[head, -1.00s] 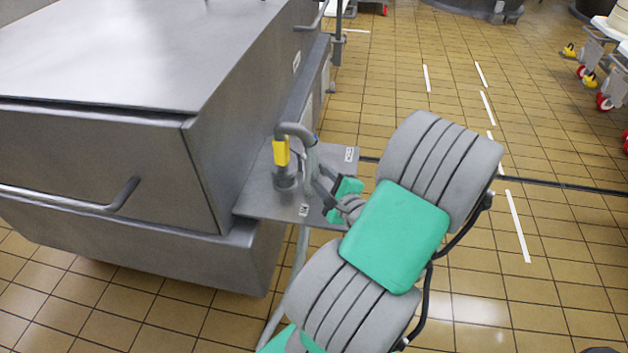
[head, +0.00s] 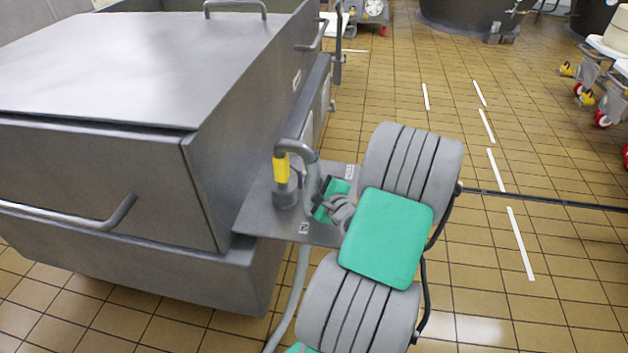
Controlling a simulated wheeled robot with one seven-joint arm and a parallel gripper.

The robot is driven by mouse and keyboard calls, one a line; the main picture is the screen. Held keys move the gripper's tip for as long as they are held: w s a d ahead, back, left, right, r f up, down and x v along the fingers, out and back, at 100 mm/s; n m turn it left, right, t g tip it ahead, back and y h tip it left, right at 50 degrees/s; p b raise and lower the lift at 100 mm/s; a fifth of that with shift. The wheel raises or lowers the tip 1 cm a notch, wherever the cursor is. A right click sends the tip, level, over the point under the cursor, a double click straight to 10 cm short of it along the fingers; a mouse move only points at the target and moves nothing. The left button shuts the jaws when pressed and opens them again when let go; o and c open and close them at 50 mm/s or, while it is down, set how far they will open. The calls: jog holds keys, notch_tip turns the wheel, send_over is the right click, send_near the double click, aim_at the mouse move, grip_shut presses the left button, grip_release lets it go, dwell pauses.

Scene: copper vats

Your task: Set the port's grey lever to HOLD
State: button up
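The port is a round grey fitting (head: 286,190) on a metal shelf (head: 258,222) at the side of a large steel vat. A grey hose (head: 301,262) curves over it and hangs down past the shelf's front edge. A yellow piece (head: 281,167) stands upright at the fitting. Small white labels sit on the shelf, one at the back (head: 350,171) and one at the front (head: 304,228); their text is too small to read. I cannot make out the grey lever clearly. My gripper (head: 324,196) is just right of the hose, over the shelf, partly hidden by its own wrist and the hose.
The steel vat (head: 95,170) with its bar handle (head: 75,212) fills the left. Open tiled floor (head: 560,250) lies to the right, with white dashes and a dark floor channel. Wheeled carts (head: 600,80) stand at the far right.

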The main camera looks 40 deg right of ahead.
grip_shut()
dwell(0.3)
jog(key=shift+f, duration=0.2)
dwell(0.6)
